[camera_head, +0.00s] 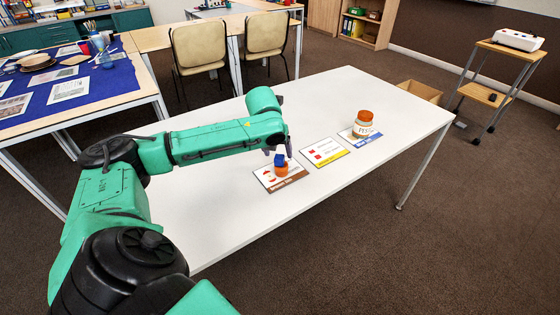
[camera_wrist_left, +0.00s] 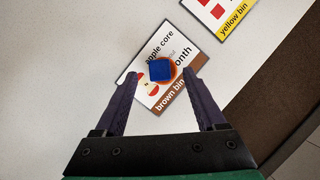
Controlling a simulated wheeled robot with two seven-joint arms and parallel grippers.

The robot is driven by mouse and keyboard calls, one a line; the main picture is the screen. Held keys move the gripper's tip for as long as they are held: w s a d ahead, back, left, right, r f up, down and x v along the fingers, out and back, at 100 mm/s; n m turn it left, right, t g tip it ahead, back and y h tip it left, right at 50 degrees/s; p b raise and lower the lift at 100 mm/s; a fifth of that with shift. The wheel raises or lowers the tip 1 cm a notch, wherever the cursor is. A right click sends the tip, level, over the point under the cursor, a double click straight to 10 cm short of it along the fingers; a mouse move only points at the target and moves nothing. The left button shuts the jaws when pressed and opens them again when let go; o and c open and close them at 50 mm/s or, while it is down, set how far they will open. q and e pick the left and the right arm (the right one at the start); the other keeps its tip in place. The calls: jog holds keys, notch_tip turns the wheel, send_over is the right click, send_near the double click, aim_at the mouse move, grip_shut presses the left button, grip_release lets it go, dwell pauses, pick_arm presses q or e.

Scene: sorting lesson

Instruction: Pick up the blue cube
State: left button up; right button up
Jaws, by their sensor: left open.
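The blue cube (camera_head: 279,160) sits on top of an orange round object (camera_head: 281,171) on the brown bin card (camera_head: 268,186). In the left wrist view the blue cube (camera_wrist_left: 160,70) lies ahead of and between the fingers, with an orange rim (camera_wrist_left: 172,79) showing around it. My left gripper (camera_head: 282,142) is over the card, close above the cube in the head view. In the left wrist view its dark fingers (camera_wrist_left: 167,80) are spread apart with nothing between their pads. My right gripper is not in view.
A yellow bin card (camera_head: 323,152) and a blue-edged card (camera_head: 372,136) with an orange-lidded jar (camera_head: 362,124) lie farther right on the white table (camera_head: 240,222). The table's front is clear. A cardboard box (camera_head: 421,90) stands beyond its far edge.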

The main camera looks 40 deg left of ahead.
pick_arm(q)
jog(key=shift+x, duration=0.9)
jog(key=shift+a+f, duration=0.1)
jog(key=shift+f, duration=0.2)
jog(key=shift+w+f, duration=0.1)
grip_shut()
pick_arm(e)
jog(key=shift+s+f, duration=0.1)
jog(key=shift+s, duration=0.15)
